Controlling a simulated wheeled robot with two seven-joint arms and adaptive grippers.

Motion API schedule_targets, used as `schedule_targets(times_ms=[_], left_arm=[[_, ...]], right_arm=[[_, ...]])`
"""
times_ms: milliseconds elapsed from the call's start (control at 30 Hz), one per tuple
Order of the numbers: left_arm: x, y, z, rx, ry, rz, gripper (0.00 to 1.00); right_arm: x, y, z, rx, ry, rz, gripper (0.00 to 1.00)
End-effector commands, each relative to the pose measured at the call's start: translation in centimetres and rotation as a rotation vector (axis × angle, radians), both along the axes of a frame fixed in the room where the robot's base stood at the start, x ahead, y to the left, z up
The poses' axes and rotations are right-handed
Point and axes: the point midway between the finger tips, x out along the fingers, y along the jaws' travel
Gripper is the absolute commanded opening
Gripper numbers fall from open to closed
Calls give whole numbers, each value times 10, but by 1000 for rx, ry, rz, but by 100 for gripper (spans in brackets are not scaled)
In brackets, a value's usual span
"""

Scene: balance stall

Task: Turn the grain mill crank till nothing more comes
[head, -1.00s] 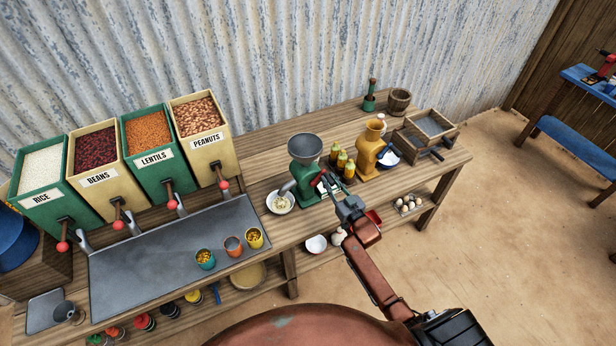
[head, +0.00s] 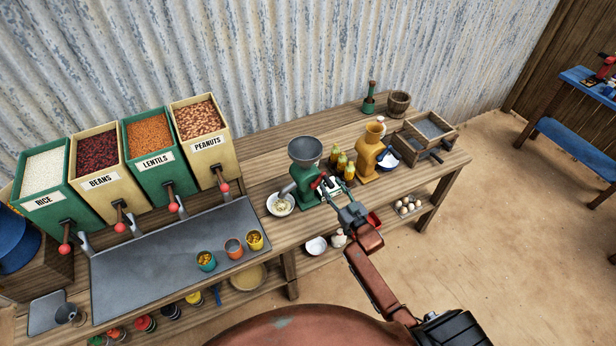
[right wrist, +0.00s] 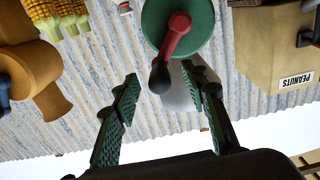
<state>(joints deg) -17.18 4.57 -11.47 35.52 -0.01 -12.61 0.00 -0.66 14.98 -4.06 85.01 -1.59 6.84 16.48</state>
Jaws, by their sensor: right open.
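The green grain mill (head: 305,175) stands on the wooden bench, its grey hopper (head: 305,150) on top. In the right wrist view the mill's round green body (right wrist: 208,28) shows with a red crank arm (right wrist: 176,38) ending in a dark knob (right wrist: 160,76). My right gripper (right wrist: 158,72) is open, its green-padded fingers on either side of the knob and apart from it. In the head view the right gripper (head: 328,188) is in front of the mill. A white bowl (head: 281,204) with pale ground stuff sits under the spout. My left gripper is not in view.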

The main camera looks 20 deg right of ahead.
Motion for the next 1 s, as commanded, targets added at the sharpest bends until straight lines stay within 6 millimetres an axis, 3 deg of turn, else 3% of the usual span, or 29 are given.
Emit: schedule_targets(times_ms=[600, 1000], left_arm=[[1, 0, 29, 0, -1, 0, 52], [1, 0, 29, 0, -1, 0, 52]], right_arm=[[-57, -4, 2, 0, -1, 1, 41], [-60, -4, 1, 0, -1, 1, 41]])
